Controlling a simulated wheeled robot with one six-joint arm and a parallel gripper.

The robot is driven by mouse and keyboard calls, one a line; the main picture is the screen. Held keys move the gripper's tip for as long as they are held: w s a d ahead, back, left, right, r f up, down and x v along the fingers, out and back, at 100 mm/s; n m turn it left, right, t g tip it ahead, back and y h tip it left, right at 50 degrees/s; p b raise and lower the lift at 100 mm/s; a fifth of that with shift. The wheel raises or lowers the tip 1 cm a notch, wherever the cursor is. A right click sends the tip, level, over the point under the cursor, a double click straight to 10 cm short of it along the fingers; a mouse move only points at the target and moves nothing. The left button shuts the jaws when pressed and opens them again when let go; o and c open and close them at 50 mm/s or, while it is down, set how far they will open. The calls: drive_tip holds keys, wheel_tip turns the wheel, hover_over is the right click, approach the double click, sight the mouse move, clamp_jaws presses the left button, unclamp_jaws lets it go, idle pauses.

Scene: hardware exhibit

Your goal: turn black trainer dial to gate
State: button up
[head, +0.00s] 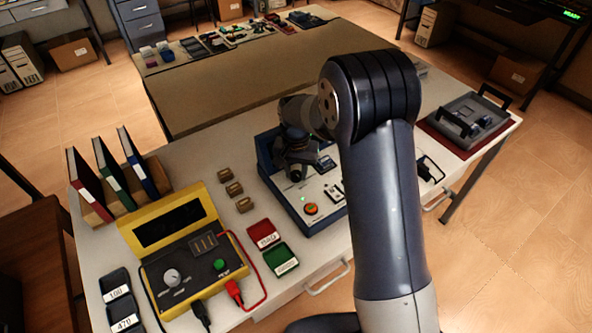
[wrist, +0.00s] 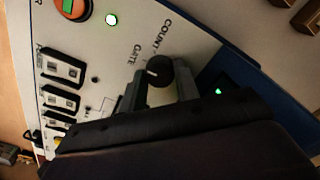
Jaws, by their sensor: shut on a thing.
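The trainer (head: 328,210) is a white panel with a blue case on the table. Its panel also fills much of the wrist view (wrist: 105,60). The black dial (wrist: 157,71) sits beside the printed words COUNT and GATE. A small pale mark shows on the dial; which word it points at I cannot tell for sure. My gripper (wrist: 158,88) is shut on the dial, one finger on either side of it. In the head view my gripper (head: 297,171) is low over the trainer, and the dial is hidden there.
A yellow meter (head: 180,250), a red tray (head: 262,233) and a green tray (head: 281,260) stand left of the trainer. A grey case (head: 465,117) lies at right.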

sight(296, 174)
drive_tip(key=o, duration=1)
drive_tip(key=shift+r, duration=0.1)
wheel_tip(296, 174, up, 11)
drive_tip(key=shift+f+b, duration=0.15)
drive_tip(key=shift+b, duration=0.35)
wheel_tip(296, 174, down, 11)
drive_tip(key=shift+f+p, duration=0.1)
drive_tip(key=shift+p, duration=0.45)
drive_tip(key=shift+n, duration=0.3)
